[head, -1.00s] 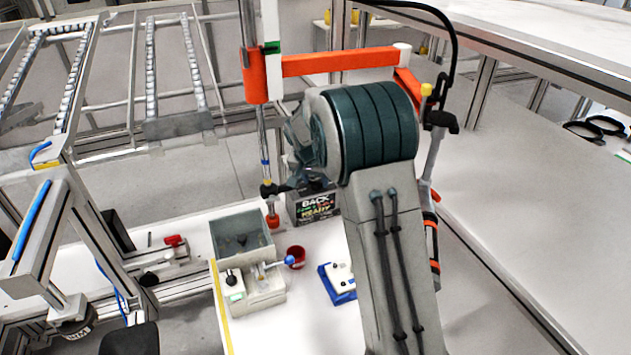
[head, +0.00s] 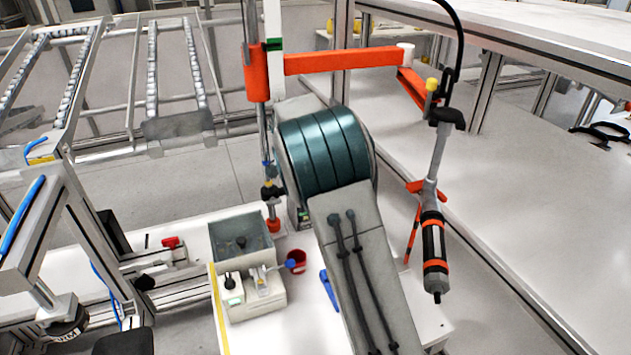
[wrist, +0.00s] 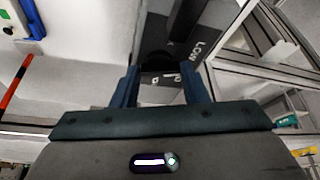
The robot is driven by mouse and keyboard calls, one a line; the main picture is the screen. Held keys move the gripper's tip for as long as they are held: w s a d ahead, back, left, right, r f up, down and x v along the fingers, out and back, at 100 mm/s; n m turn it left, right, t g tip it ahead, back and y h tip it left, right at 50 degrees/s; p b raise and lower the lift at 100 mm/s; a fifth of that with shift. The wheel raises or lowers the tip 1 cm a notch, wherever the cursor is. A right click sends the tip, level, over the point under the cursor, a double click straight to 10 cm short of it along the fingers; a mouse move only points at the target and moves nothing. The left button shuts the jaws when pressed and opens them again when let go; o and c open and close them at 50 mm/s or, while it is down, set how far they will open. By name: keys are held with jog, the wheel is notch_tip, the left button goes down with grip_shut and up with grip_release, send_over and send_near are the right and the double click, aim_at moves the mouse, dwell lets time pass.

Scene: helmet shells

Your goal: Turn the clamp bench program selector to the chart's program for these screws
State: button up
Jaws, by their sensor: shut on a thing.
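In the wrist view the two fingers of my gripper (wrist: 160,82) close around a dark rounded knob (wrist: 157,60), which I take for the selector. It stands at a dark panel (wrist: 205,22) with the white word "LOW" at its right. Small white marks show between the fingers; I cannot read them, and I cannot tell the knob's setting. In the head view my arm hides my gripper and the selector. No readable chart and no screws can be made out.
A grey bin (head: 240,238) and a lever fixture (head: 262,288) stand on the white bench, with a red cup (head: 296,261) beside them. A blue holder (head: 328,288) is partly hidden by my arm. A screwdriver tool (head: 434,250) hangs at the right from an orange arm (head: 340,60).

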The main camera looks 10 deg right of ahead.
jog(key=shift+a, duration=0.1)
jog(key=o, duration=1)
jog(key=n, duration=0.1)
jog(key=n+y+p, duration=0.1)
jog(key=shift+s+d+r+n+t, duration=0.15)
jog(key=shift+d+n+t, duration=0.05)
jog(key=shift+n+t, duration=0.2)
jog(key=n+p, duration=0.2)
jog(key=n+y+p, duration=0.1)
jog(key=n, duration=0.1)
jog(key=shift+s+d+r+t+p, duration=0.1)
jog(key=shift+d+r+t+p, duration=0.1)
jog(key=shift+t+p, duration=0.2)
jog(key=s+b+v, duration=0.1)
jog(key=b+v, duration=0.1)
jog(key=v, duration=1.3)
jog(key=s+d+r+n+p, duration=0.1)
jog(key=s+r+p, duration=0.1)
jog(key=s, duration=0.3)
jog(key=s+d+r+p, duration=0.1)
jog(key=s+r+p, duration=0.1)
jog(key=s, duration=0.3)
jog(key=s+d+r+n+y+p, duration=0.1)
jog(key=s+r+p, duration=0.1)
jog(key=s+r, duration=0.2)
jog(key=shift+s+d+r+n+p, duration=0.15)
jog(key=shift+s+n+p, duration=0.2)
jog(key=shift+s, duration=0.3)
